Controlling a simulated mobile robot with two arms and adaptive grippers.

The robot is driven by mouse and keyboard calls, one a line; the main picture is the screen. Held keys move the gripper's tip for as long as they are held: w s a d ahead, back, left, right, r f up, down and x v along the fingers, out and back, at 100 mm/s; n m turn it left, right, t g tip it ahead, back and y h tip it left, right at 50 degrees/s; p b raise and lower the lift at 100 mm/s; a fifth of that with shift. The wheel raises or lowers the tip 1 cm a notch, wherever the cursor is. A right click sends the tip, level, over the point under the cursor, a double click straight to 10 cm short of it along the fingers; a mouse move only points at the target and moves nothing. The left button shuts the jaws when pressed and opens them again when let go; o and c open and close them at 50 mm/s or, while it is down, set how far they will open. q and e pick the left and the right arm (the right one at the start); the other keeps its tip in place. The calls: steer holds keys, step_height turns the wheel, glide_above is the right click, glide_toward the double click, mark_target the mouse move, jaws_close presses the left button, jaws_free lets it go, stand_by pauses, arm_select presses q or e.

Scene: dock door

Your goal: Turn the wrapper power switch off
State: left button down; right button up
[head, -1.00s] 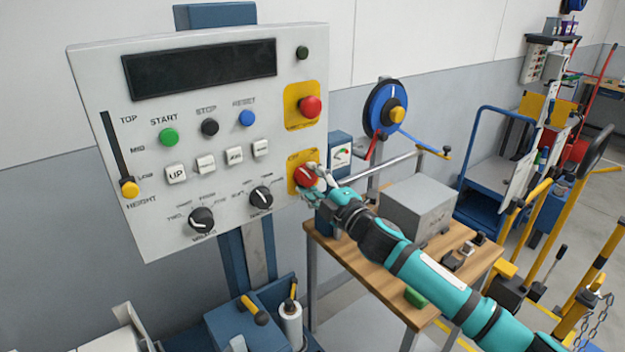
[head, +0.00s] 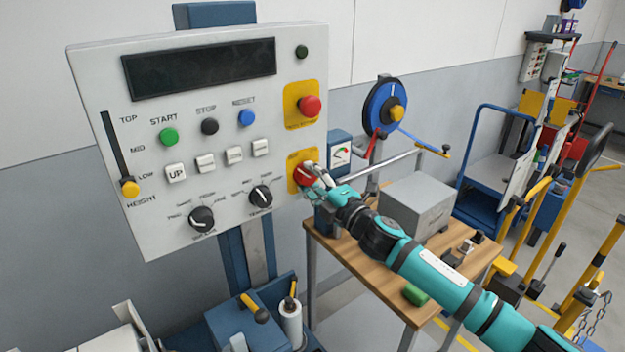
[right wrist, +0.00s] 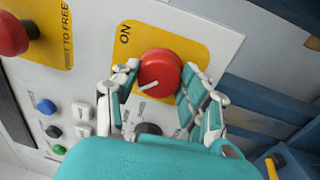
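The wrapper power switch is a red round knob (head: 304,175) on a yellow plate at the lower right of the control panel (head: 215,160). The right wrist view shows the same red knob (right wrist: 160,72) with a white mark on its face and "ON" printed on the plate beside it. My right gripper (head: 313,177) is at the knob, coming from the right. In the right wrist view its fingers (right wrist: 158,88) are spread, one on each side of the knob. Whether they touch it is hard to tell. My left gripper is not in view.
A red mushroom button (head: 310,106) on another yellow plate sits above the switch. Black rotary dials (head: 261,197) are to its left. A wooden table (head: 365,262) with a grey box (head: 417,206) stands below my right arm. A blue handle reel (head: 386,107) is behind.

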steer(key=o, duration=0.5)
steer(key=shift+s+d+f, duration=0.1)
steer(key=v, duration=1.1)
steer(key=shift+s+d, duration=0.25)
steer(key=shift+s, duration=0.05)
